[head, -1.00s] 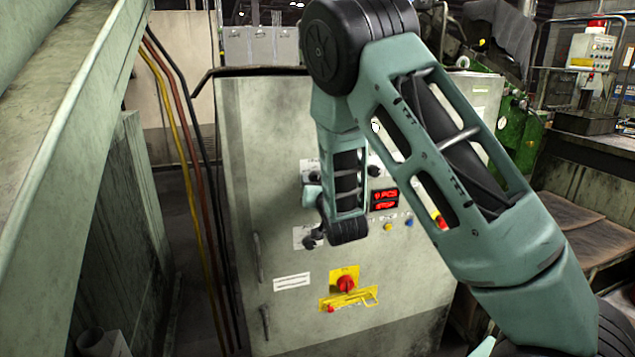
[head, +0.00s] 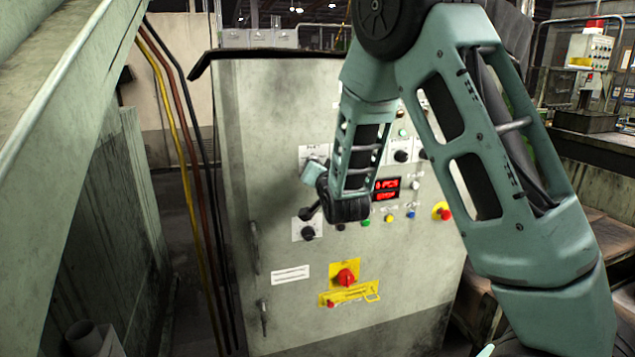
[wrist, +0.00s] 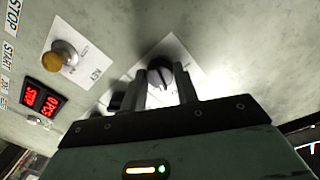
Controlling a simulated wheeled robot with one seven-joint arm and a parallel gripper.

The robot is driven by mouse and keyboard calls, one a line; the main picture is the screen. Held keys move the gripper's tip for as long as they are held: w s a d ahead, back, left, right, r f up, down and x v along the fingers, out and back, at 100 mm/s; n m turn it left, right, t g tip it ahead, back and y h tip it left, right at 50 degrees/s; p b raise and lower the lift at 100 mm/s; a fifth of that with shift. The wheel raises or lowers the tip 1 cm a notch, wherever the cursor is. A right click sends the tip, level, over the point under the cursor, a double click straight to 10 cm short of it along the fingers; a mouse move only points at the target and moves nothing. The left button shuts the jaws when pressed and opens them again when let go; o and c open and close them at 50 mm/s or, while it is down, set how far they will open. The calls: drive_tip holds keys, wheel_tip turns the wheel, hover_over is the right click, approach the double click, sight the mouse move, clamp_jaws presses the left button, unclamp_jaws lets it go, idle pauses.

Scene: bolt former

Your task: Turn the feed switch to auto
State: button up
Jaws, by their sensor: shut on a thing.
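A black rotary knob (wrist: 160,74) on a white label plate (wrist: 183,58) sits between my two fingers in the wrist view. I take it for the feed switch, but its label is not legible. My gripper (wrist: 164,88) is shut on the knob, one finger on each side. A pale line runs along the knob's face. In the head view my gripper (head: 311,173) is at the upper left of the cabinet's control panel, by a white plate (head: 312,151). My wrist hides the fingers and knob there.
The grey cabinet (head: 275,120) carries a red display (head: 386,189), small buttons, a lower black knob (head: 308,232), an emergency stop (head: 442,212) and a red main switch (head: 346,277) on yellow. Cables (head: 182,150) hang at left. A steel beam (head: 70,110) fills the left edge.

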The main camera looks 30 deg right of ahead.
drive_tip(key=shift+f+m+b, duration=0.1)
drive_tip(key=shift+m+b, duration=2.2)
drive_tip(key=shift+b, duration=0.45)
drive_tip(key=o, duration=1)
